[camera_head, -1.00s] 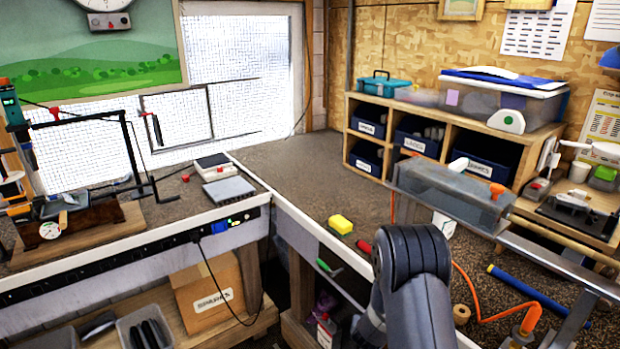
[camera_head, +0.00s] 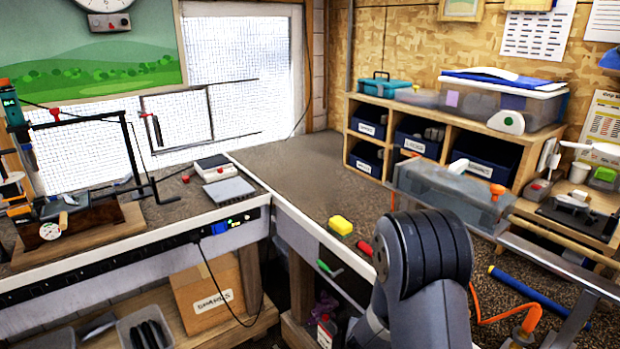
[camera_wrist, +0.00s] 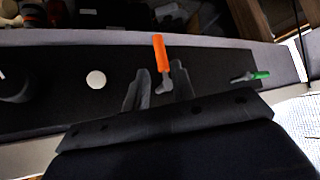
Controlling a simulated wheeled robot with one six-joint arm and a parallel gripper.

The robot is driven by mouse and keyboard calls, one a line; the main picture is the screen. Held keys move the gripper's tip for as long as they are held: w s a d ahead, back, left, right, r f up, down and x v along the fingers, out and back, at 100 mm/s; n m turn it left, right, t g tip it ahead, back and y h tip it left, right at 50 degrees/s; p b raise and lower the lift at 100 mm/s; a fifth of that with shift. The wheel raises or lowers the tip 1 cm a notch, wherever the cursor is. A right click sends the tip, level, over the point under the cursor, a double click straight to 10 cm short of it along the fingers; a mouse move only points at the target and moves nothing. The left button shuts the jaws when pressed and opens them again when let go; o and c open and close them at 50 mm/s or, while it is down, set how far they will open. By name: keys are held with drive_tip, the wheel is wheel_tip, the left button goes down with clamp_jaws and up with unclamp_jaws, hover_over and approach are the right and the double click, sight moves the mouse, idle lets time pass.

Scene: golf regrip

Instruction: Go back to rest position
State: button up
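In the wrist view my gripper (camera_wrist: 158,88) shows two grey fingers standing apart, with a gap between them. A hooked tool with an orange handle (camera_wrist: 160,52) shows between and beyond the fingers. Dark gaps show on both sides of it, so it does not look gripped. It appears to be on the dark panel (camera_wrist: 215,72) behind. In the head view only my dark grey arm (camera_head: 425,255) shows, at lower centre right. It hides the gripper there.
A green-handled tool (camera_wrist: 250,76) and a white disc (camera_wrist: 96,79) are on the panel. The bench's back corner (camera_head: 300,165) is clear.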

drive_tip(key=b+x, duration=0.1)
drive_tip(key=x, duration=0.8)
drive_tip(key=shift+a, duration=0.1)
drive_tip(key=shift+b, duration=1.05)
drive_tip(key=t+b, duration=0.1)
drive_tip(key=b, duration=0.3)
drive_tip(key=shift+w+a, duration=0.15)
drive_tip(key=shift+a+r+m+t+y+b, duration=0.1)
drive_tip(key=shift+r+m+t+y+b, duration=0.25)
drive_tip(key=shift+b, duration=0.2)
